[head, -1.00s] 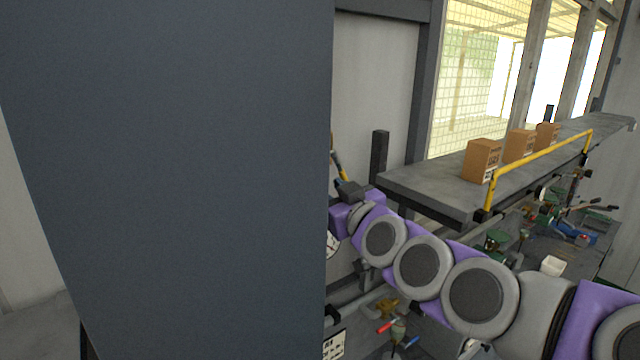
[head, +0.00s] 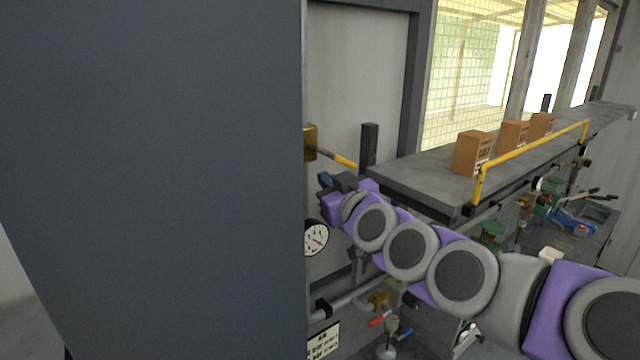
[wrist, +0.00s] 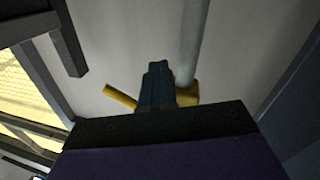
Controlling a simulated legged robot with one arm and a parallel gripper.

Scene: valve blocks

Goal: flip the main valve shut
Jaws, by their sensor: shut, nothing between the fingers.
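The main valve appears to be the brass body (head: 311,142) with a yellow-ended lever (head: 335,156) on the wall just right of the dark panel in the head view. The lever slopes down to the right. My gripper (head: 325,180) is just below the lever in the head view, dark and small. In the wrist view my gripper (wrist: 159,70) is shut with nothing between its fingers. There the yellow lever (wrist: 120,96) shows left of the fingers and the brass body (wrist: 186,92) right, partly hidden behind them. I cannot tell whether the gripper touches the lever.
A large dark panel (head: 150,180) fills the left side. A gauge (head: 316,238) is below my gripper. A grey shelf (head: 430,186) with brown boxes (head: 473,153) and a yellow rail (head: 530,152) is at right. Smaller valves with red and blue handles (head: 379,319) sit low.

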